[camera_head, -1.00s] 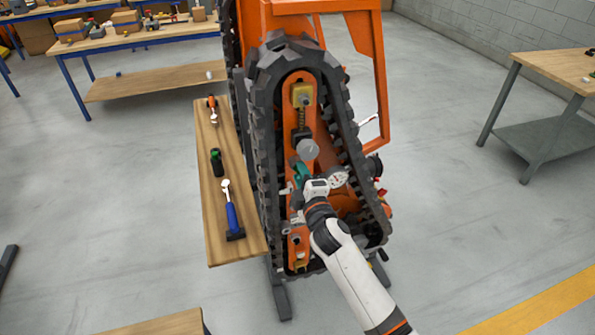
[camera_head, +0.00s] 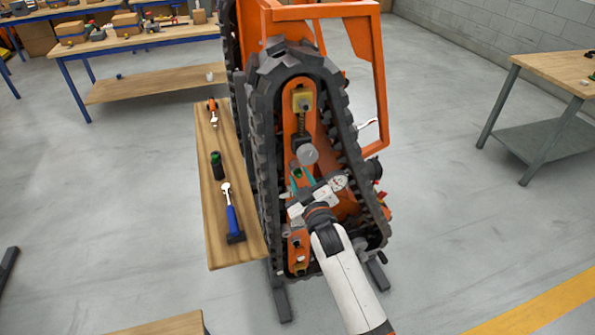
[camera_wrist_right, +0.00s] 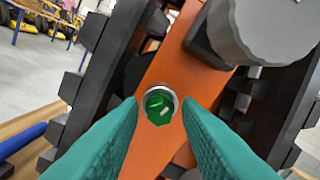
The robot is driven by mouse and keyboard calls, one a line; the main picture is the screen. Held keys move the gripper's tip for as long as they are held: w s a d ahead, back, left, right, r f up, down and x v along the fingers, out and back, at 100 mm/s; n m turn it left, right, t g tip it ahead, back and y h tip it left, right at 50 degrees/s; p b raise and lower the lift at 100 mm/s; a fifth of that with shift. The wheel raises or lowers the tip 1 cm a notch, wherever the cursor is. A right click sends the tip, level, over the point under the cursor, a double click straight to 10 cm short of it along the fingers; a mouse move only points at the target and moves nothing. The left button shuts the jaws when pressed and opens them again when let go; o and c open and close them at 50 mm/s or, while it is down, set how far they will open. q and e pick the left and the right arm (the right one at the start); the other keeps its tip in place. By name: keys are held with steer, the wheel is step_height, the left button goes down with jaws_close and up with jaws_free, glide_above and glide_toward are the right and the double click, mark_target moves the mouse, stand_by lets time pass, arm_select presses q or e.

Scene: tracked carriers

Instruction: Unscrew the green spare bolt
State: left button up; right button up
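The green spare bolt (camera_wrist_right: 159,104) sits in a grey metal collar on the orange track frame (camera_wrist_right: 176,72) in the right wrist view. It also shows small in the head view (camera_head: 297,173), just below a grey round knob. My right gripper (camera_wrist_right: 161,104) has teal fingers, spread apart, one on each side of the bolt in the picture. Gaps show between the fingers and the bolt, and I cannot tell how far the tips are from the frame. In the head view the right gripper (camera_head: 302,180) is low in front of the track frame. My left gripper is not in view.
The grey knob (camera_head: 307,155) stands out above the bolt. Black track pads (camera_head: 262,165) ring the frame. A wooden shelf (camera_head: 217,240) at the left carries a blue-handled tool (camera_head: 232,215), a dark green-topped cylinder (camera_head: 217,165) and an orange-handled tool (camera_head: 212,110).

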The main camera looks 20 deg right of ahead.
jaws_close()
steer(key=n, duration=0.5)
steer(key=shift+n, duration=0.4)
steer(key=shift+s+n+p, duration=0.2)
steer(key=shift+n+p, duration=0.1)
steer(key=shift+n, duration=0.8)
